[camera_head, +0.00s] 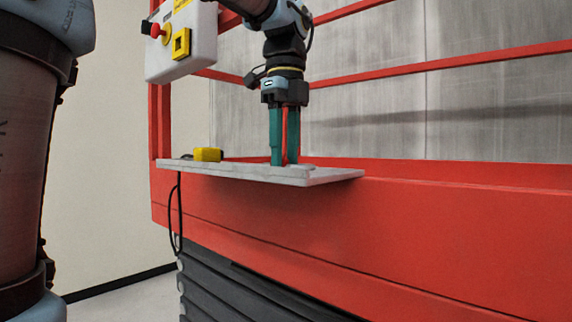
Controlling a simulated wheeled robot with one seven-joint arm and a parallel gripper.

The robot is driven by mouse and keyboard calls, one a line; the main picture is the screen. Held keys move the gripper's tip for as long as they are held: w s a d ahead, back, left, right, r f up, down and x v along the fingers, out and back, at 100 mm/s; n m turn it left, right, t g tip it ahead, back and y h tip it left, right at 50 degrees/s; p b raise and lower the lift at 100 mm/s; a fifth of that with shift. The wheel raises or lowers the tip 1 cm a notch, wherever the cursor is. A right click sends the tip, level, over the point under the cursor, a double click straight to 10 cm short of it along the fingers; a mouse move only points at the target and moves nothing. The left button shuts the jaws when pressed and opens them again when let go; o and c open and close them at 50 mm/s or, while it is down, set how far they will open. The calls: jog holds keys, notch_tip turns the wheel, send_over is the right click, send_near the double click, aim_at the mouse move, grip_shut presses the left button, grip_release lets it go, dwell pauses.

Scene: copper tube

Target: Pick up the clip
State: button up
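My gripper (284,160) points straight down with two teal fingers over a light grey shelf (240,171). A narrow gap shows between the fingers, with red behind it. The fingertips are at or just above the shelf surface. A small light grey piece (306,167) lies on the shelf at the right fingertip; it may be the clip, but it is too small to be sure. I see nothing clearly held between the fingers. A yellow block (208,154) sits further left on the shelf, apart from the gripper.
The shelf is fixed to a red lift frame (400,220) with red rails (440,63) above. A white control box (183,45) with a red button hangs at upper left. A black cable (172,225) hangs below the shelf. Black bellows (240,290) are underneath.

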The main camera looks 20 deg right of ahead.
grip_shut()
jog(key=shift+r, duration=0.1)
dwell(0.7)
